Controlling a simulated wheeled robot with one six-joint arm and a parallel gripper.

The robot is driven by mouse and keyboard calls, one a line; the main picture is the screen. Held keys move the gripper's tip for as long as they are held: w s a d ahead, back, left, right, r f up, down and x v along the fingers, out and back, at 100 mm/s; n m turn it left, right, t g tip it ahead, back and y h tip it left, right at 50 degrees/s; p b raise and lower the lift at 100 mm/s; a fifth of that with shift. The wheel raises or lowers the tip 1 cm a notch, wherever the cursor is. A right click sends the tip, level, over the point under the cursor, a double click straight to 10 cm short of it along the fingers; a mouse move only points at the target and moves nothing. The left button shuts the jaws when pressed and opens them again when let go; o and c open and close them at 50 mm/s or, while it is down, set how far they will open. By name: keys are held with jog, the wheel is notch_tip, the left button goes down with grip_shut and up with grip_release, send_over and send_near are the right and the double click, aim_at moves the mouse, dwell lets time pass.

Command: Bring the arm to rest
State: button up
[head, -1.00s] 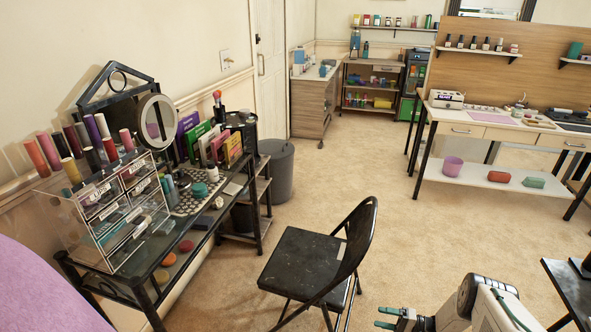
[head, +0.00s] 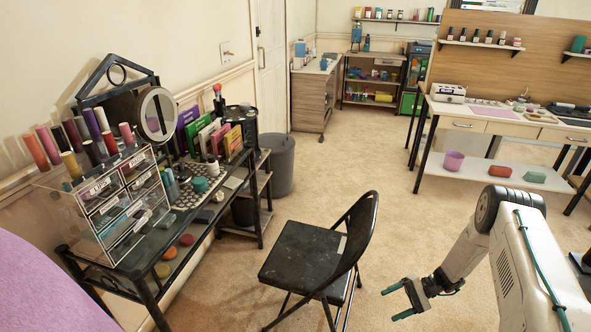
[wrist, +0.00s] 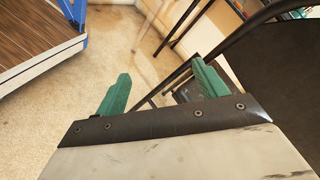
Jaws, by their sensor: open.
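My gripper (head: 396,303) is at the lower right of the head view, to the right of the black folding chair (head: 308,262), and it points left toward the chair. Its two green fingers are apart, with nothing between them. In the wrist view the open gripper (wrist: 160,92) shows both green fingers, with carpet and dark thin legs beyond them. My arm is bent, with its elbow raised at the right of the head view.
A dressing table (head: 148,293) with an acrylic drawer box (head: 110,215) stands at the left. A grey bin (head: 280,165) stands behind it. A white desk (head: 490,122) is at the back right. The carpet (head: 360,150) between is clear.

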jog(key=s+a+r+n+g+h, duration=0.1)
jog(key=s+r+h, duration=0.25)
jog(key=r, duration=1.35)
jog(key=s+r+n+g+h, duration=0.1)
jog(key=s+r+g+h, duration=0.3)
jog(key=r, duration=1.3)
jog(key=s+a+r+n+t+h, duration=0.2)
jog(key=s+r+t, duration=0.3)
jog(key=s+r, duration=0.5)
jog(key=s+a+r+n+t+h, duration=0.1)
jog(key=s+a+r+t+h, duration=0.2)
jog(key=s+r, duration=0.8)
jog(key=shift+s+r+n+t+h, duration=0.3)
jog(key=shift+s+n+t+h, duration=0.15)
jog(key=shift+t+h, duration=0.5)
